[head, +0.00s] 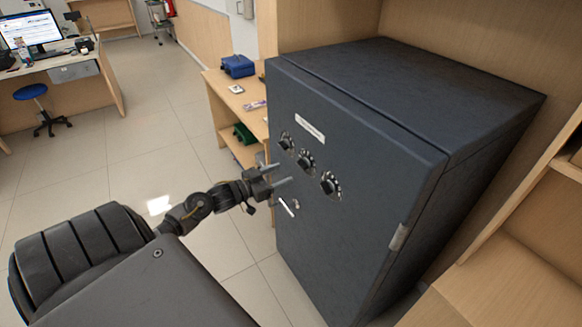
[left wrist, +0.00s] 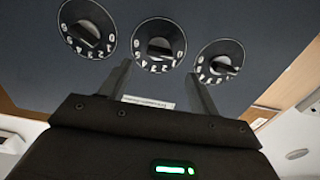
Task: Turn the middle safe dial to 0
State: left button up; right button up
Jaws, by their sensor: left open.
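The dark blue-grey safe (head: 345,215) stands with its door facing left in the head view. Three black dials sit in a slanting row under a white label; the middle dial (head: 306,160) is between the other two. In the left wrist view the middle dial (left wrist: 158,45) shows white numbers around its knob. My left gripper (head: 277,174) is open and empty, in front of the door just below the dials. In the left wrist view its fingers (left wrist: 160,85) stand apart, on either side below the middle dial, not closed on it. My right gripper is not in view.
A white handle (head: 287,207) is on the door below the dials. A wooden shelf desk (head: 222,98) with a blue box (head: 238,66) stands behind the safe's left side. Wooden panels (head: 540,235) close in on the right. The tiled floor at left is open.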

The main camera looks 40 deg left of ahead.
pick_arm(q)
jog(key=v, duration=0.3)
jog(key=shift+s, duration=0.15)
dwell(0.5)
